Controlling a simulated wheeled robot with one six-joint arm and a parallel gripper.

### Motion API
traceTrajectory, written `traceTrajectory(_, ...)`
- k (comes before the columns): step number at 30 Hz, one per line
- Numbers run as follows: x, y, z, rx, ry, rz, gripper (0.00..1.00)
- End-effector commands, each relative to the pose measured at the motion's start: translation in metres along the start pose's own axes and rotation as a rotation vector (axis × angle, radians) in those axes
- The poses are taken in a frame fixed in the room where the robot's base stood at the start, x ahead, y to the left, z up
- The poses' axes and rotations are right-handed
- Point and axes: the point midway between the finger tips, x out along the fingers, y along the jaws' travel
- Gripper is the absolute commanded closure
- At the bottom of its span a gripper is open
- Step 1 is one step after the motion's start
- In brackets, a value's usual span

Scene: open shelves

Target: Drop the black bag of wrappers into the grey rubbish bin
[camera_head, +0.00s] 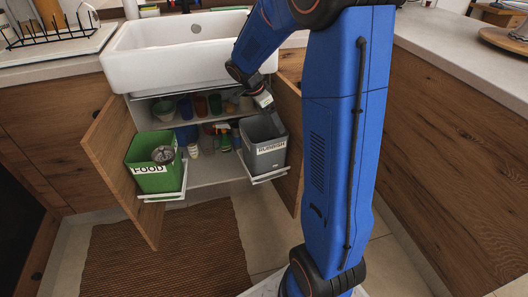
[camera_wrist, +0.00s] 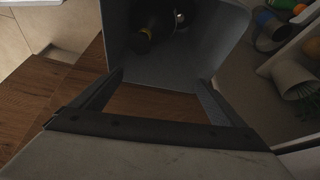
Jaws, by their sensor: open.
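The grey rubbish bin (camera_head: 265,158), labelled RUBBISH, stands upright on the right pull-out tray under the sink. My gripper (camera_head: 271,108) hangs just above its back part, pointing down. In the wrist view, my gripper (camera_wrist: 162,80) is open with nothing between its fingers, and its tips are at the near rim of the bin (camera_wrist: 228,38). Inside the bin lies a dark, shadowed item (camera_wrist: 150,24) with a yellowish band. I cannot tell whether it is the black bag of wrappers. No black bag shows clearly elsewhere.
A green food bin (camera_head: 151,178) holding a metallic item stands on the left tray. Open wooden doors (camera_head: 122,160) flank the cupboard. A white sink (camera_head: 180,50) is above. Cups and bottles fill the shelves behind. A brown mat (camera_head: 165,255) lies on the clear floor.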

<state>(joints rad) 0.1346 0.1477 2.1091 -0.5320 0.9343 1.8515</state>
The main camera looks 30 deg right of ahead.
Motion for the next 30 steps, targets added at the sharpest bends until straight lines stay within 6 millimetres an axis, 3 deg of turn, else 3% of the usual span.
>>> traceTrajectory(8, -0.018, 0.0, 0.0, 0.0, 0.0, -0.002, 0.06)
traceTrajectory(30, -0.155, -0.001, 0.0, 0.0, 0.0, -0.002, 0.06)
